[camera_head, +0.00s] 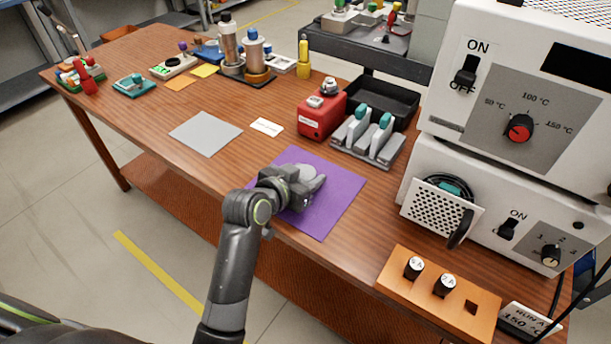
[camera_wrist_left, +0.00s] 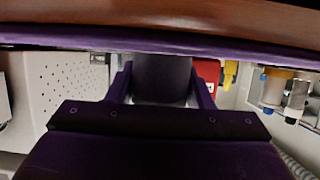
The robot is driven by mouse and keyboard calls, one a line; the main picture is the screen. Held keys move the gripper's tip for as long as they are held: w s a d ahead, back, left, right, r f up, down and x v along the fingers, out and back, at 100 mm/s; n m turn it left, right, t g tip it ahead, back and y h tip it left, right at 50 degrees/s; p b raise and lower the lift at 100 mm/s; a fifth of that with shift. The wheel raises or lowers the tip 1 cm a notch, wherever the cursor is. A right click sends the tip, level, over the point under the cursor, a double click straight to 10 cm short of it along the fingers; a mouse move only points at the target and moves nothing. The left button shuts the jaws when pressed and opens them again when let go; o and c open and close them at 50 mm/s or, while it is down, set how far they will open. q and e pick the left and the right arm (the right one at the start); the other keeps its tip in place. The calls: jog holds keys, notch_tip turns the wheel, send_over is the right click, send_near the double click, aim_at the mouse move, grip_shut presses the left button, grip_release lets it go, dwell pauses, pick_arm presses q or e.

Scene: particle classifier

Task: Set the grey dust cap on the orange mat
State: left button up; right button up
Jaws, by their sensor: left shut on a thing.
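My left gripper (camera_head: 308,187) is low over the purple mat (camera_head: 335,207). It is shut on a round grey thing, which looks like the grey dust cap (camera_head: 301,172); the gripper hides part of it. In the left wrist view the cap (camera_wrist_left: 161,78) looks dark between the two fingers, close to the purple mat edge (camera_wrist_left: 160,42). I cannot tell whether it touches the mat. The orange mat (camera_head: 181,84) is a small flat square at the far left of the table, bare on top, beside a yellow square. My right gripper is not in view.
A grey mat (camera_head: 206,133) and a white label (camera_head: 266,127) lie between the gripper and the orange mat. A red box (camera_head: 321,116) and a grey rack (camera_head: 368,143) stand behind the purple mat. White ovens fill the right.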

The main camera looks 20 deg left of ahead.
pick_arm(q)
jog(key=shift+f, duration=0.15)
jog(key=o, duration=0.9)
jog(key=shift+o, duration=0.2)
